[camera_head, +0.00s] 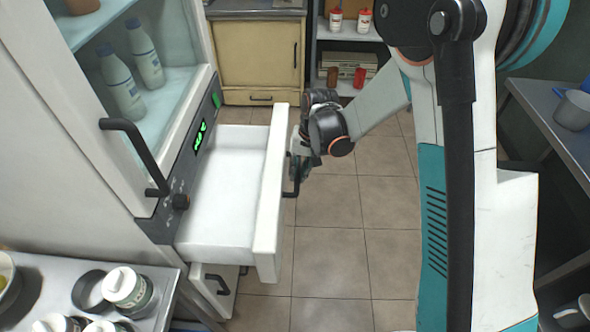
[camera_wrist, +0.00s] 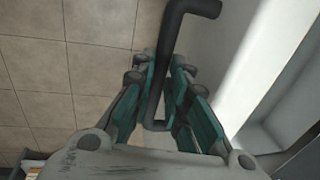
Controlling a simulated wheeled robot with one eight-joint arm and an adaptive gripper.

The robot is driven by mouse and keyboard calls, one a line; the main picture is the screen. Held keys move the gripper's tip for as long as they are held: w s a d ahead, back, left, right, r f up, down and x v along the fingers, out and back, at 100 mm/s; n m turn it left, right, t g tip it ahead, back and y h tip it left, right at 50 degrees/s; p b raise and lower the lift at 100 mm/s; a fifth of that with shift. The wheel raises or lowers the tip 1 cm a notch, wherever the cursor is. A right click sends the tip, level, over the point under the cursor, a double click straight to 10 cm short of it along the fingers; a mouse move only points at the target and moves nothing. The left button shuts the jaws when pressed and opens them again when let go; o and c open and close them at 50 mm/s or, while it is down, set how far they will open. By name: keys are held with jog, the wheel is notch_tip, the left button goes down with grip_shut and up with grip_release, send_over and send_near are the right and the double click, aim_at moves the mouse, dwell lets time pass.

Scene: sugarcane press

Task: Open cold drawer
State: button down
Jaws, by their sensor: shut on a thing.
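The cold drawer (camera_head: 222,190) is pulled out from under the glass-fronted fridge (camera_head: 150,120). It is white and its inside looks empty. My gripper (camera_head: 299,172) is at the front face of the drawer, at its dark handle. In the wrist view the black bar handle (camera_wrist: 176,60) runs between the teal fingers of my gripper (camera_wrist: 163,105), which are shut on it. The drawer front (camera_wrist: 225,60) is pale, to the right of the handle. In the head view my wrist partly hides the handle.
A second, lower drawer (camera_head: 214,288) with a dark handle stands slightly out below. A steel counter with jars (camera_head: 125,288) is at the lower left. A table with a pot (camera_head: 573,110) is at the right. Tiled floor (camera_head: 330,235) is clear in front of the drawer.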

jog(key=c, duration=1.6)
grip_release()
jog(key=shift+o, duration=0.2)
notch_tip(320, 180, up, 12)
jog(key=d, duration=0.2)
jog(key=shift+d+f, duration=0.1)
